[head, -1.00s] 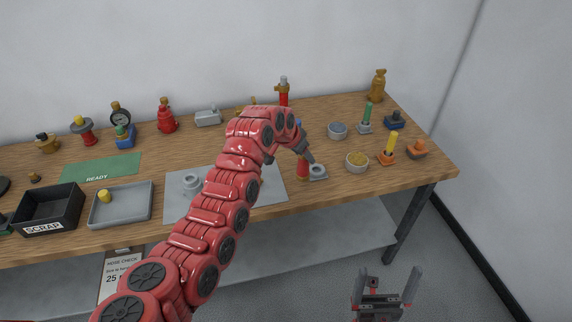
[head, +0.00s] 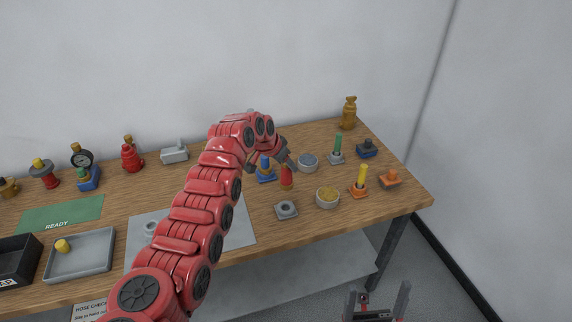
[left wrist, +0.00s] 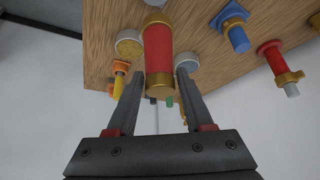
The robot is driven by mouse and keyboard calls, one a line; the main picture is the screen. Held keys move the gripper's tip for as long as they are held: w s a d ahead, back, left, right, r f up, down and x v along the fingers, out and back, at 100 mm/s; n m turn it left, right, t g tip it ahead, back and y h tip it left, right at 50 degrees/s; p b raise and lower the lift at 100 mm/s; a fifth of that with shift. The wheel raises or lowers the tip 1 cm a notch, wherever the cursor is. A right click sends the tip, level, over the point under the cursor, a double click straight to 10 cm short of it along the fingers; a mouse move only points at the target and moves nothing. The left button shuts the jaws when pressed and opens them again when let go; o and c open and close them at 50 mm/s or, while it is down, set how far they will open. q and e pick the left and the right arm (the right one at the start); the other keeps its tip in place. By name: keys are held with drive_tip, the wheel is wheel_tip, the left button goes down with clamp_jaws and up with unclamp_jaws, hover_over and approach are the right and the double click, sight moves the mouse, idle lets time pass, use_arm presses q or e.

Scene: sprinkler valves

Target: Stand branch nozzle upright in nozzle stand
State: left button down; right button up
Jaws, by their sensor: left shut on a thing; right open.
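The branch nozzle (head: 286,178) is red with brass-coloured bands and looks roughly upright in the head view. My left gripper (head: 286,164) is shut on it; in the left wrist view the nozzle (left wrist: 158,50) lies between the two fingers (left wrist: 160,88). The nozzle stand (head: 286,210) is a grey square block with a round hole, just in front of the nozzle in the head view. The nozzle appears raised and apart from it. My right gripper (head: 377,298) is open and empty, in front of the table.
A bowl with yellow contents (head: 327,197) is right of the stand, and a grey bowl (head: 307,162) is behind. A blue fitting (head: 265,168) stands close left of the nozzle. Orange-based yellow (head: 359,182) and grey-based green (head: 336,150) pieces stand further right.

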sight(283, 185)
use_arm(q)
drive_tip(key=shift+f+b, duration=0.15)
drive_tip(key=shift+b, duration=0.15)
drive_tip(key=shift+s+a+f, duration=0.1)
drive_tip(key=shift+f, duration=0.15)
wheel_tip(283, 185, down, 7)
drive_tip(key=b, duration=0.5)
drive_tip(key=shift+r, duration=0.1)
drive_tip(key=shift+b, duration=0.6)
drive_tip(key=shift+f+b, duration=1)
drive_tip(key=shift+f, duration=0.35)
drive_tip(key=shift+c, duration=1)
unclamp_jaws()
